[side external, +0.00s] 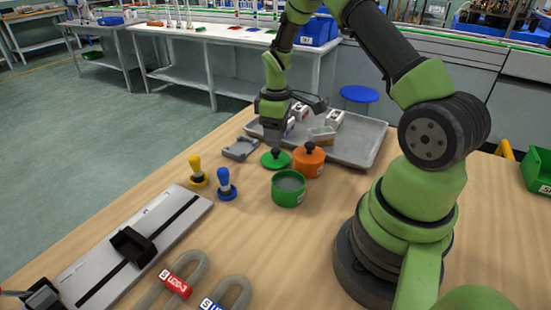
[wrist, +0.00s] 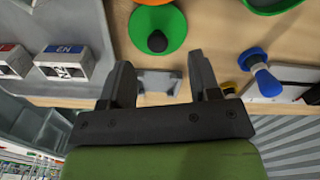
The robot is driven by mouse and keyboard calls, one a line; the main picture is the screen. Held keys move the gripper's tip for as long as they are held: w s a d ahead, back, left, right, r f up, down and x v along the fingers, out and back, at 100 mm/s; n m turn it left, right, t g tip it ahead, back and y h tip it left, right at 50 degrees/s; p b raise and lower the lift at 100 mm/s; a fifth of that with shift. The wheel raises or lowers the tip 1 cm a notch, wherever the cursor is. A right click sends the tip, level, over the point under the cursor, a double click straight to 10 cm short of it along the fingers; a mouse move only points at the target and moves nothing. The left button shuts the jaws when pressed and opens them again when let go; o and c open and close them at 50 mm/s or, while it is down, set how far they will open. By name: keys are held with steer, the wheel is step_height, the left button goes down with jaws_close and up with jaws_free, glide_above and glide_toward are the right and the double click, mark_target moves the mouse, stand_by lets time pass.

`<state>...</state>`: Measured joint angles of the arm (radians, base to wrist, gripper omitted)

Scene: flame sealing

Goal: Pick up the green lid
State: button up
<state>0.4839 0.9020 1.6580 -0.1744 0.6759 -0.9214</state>
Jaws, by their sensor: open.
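The green lid (side external: 267,161) is a flat disc with a black knob, lying on the wooden table beside an orange pot. It also shows in the wrist view (wrist: 170,20), at the top, with its knob pointing toward the camera. My gripper (side external: 274,143) hangs over the lid, pointing down. The knob lies beyond the fingertips in that picture. Whether the fingertips are level with the knob I cannot tell.
The orange pot (side external: 309,165) stands close right of the lid, and an open green pot (side external: 289,196) in front. Yellow-handled (side external: 197,172) and blue-handled (side external: 226,187) tools stand left. A grey tray (side external: 368,140) with small boxes lies behind, and a small grey device (side external: 241,149) lies left.

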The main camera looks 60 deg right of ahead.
mark_target(276, 150)
step_height(276, 150, down, 6)
steer(key=shift+w+d, duration=0.1)
steer(key=shift+d, duration=0.05)
steer(key=shift+c, duration=0.3)
steer(key=c, duration=1)
